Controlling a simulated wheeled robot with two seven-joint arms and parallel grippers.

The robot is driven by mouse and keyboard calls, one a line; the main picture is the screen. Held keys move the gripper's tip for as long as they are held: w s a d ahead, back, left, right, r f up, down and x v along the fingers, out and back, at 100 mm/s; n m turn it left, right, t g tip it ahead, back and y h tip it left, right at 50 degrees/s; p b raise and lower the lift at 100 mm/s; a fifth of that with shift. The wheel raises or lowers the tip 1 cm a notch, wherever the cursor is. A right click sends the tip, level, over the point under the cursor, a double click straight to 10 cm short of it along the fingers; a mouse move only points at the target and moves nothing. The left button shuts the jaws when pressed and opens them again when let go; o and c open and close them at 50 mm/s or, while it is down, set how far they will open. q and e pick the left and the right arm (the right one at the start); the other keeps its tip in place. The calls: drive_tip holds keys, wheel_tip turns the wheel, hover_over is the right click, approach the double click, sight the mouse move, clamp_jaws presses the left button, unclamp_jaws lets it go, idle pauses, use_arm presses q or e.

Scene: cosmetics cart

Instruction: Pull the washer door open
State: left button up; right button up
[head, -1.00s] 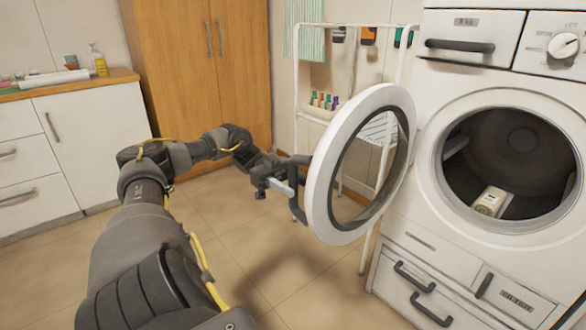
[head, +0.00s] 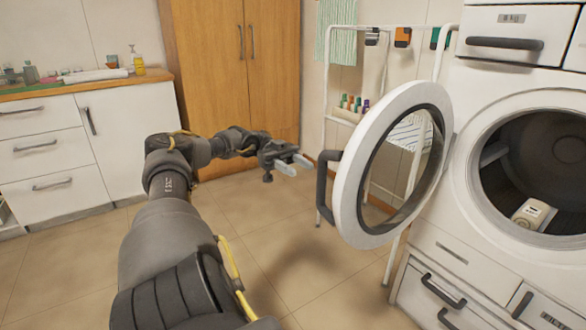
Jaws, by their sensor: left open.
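The washer (head: 456,220) stands at the right with its round door (head: 346,205) swung wide open to the left. The door has a white ring, a glass middle and a dark handle (head: 323,187) on its left edge. My left gripper (head: 293,165) is open and empty, to the left of the handle and apart from it in the picture. The drum opening (head: 545,160) is uncovered, and a small pale item (head: 533,213) lies in it. My right gripper is not in view.
A white rack (head: 324,80) with a towel and small bottles stands behind the door. A wooden cupboard (head: 200,60) and white drawers (head: 45,155) line the back left. The tiled floor (head: 275,235) beneath my left arm is clear.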

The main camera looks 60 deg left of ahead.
use_arm(q)
drive_tip(key=shift+s+a, duration=0.15)
drive_tip(key=shift+a, duration=0.5)
